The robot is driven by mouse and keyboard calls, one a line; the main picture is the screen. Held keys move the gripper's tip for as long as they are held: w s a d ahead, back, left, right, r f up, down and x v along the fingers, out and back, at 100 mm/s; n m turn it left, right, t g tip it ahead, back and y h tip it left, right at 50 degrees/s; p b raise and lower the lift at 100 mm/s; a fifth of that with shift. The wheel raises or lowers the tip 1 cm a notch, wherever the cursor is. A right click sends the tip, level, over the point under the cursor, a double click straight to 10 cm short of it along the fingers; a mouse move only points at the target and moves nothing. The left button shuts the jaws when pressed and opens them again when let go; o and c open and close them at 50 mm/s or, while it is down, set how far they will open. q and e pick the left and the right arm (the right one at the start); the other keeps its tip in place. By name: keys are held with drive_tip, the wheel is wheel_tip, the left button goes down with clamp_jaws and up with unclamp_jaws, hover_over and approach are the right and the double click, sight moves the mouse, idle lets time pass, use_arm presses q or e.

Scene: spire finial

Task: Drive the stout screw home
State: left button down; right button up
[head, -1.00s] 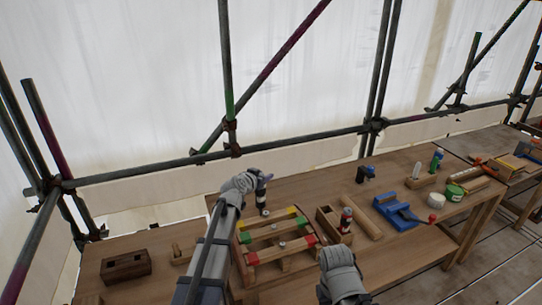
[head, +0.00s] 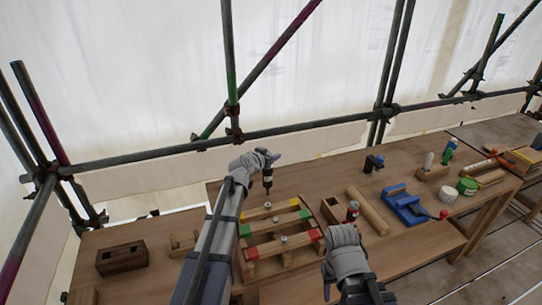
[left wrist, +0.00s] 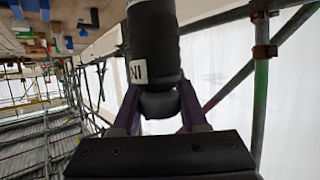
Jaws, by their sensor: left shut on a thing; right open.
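My left gripper (head: 267,157) is shut on a dark, upright driver tool (head: 268,177). In the left wrist view the tool (left wrist: 153,45) is a black cylinder with a white label, between purple fingers. Its tip is above the back rail of a wooden frame (head: 280,247) with yellow, green and red end blocks. Small grey screw heads show on the rails, one (head: 267,205) just below the tool, one (head: 275,219) on the middle rail and one (head: 284,238) on the front rail. I cannot tell which is the stout one. My right gripper (head: 328,285) is open, low in front; its fingers are mostly hidden.
A red-and-black tool (head: 352,211) stands by a wooden box right of the frame. A dark wooden block (head: 122,258) is at left. Scaffold poles stand behind.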

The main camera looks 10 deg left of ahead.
drive_tip(key=shift+f+b, duration=2.35)
drive_tip(key=shift+f, duration=0.15)
drive_tip(key=shift+s+f+b, duration=0.1)
drive_tip(key=shift+f+b, duration=0.8)
idle(1.3)
drive_tip(key=shift+r, duration=0.1)
